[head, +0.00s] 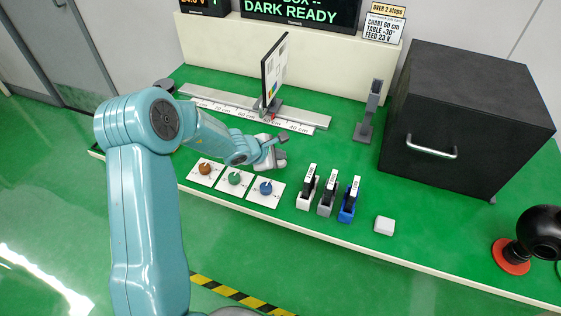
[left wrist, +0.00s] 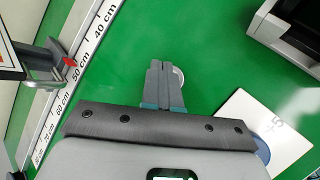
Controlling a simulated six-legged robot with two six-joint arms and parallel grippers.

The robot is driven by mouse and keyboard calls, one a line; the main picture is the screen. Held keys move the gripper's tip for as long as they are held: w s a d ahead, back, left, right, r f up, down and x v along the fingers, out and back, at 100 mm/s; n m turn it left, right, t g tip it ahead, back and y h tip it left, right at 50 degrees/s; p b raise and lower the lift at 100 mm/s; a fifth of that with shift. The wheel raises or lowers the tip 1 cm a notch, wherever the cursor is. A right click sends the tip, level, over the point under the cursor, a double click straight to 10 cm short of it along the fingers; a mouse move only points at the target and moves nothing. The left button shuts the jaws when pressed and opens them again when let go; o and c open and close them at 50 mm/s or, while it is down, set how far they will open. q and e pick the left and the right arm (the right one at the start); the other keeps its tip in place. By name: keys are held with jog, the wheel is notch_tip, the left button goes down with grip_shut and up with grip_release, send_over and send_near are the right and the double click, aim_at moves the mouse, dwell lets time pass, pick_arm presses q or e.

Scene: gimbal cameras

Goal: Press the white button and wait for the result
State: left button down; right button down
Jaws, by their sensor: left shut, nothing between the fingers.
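The small white block (head: 384,225), which looks like the white button, sits near the front edge of the green table, right of the three labelled holders. My left gripper (head: 281,139) is above the table behind the blue knob, well to the left of the white block and apart from it. In the left wrist view its two fingers (left wrist: 165,75) are together with nothing between them. A pale rounded thing shows just behind the fingertips; I cannot tell what it is. The white block is not clearly seen in that view. My right gripper is not in view.
Brown, green and blue knobs (head: 266,188) on white plates line the front edge. A ruler rail (head: 215,107) with an upright chart (head: 273,72) stands behind. A large black box (head: 468,105) fills the right rear. A screen (head: 300,12) reads "DARK READY".

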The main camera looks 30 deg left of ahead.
aim_at(279, 163)
pick_arm(q)
jog(key=shift+f+b, duration=0.4)
jog(key=shift+b, duration=0.2)
dwell(0.6)
jog(key=shift+r, duration=0.15)
jog(key=shift+r+p, duration=0.55)
jog(key=shift+r, duration=0.15)
notch_tip(279, 163, up, 5)
jog(key=p, duration=0.4)
jog(key=shift+r, duration=0.1)
dwell(0.4)
jog(key=shift+s, duration=0.1)
dwell(0.4)
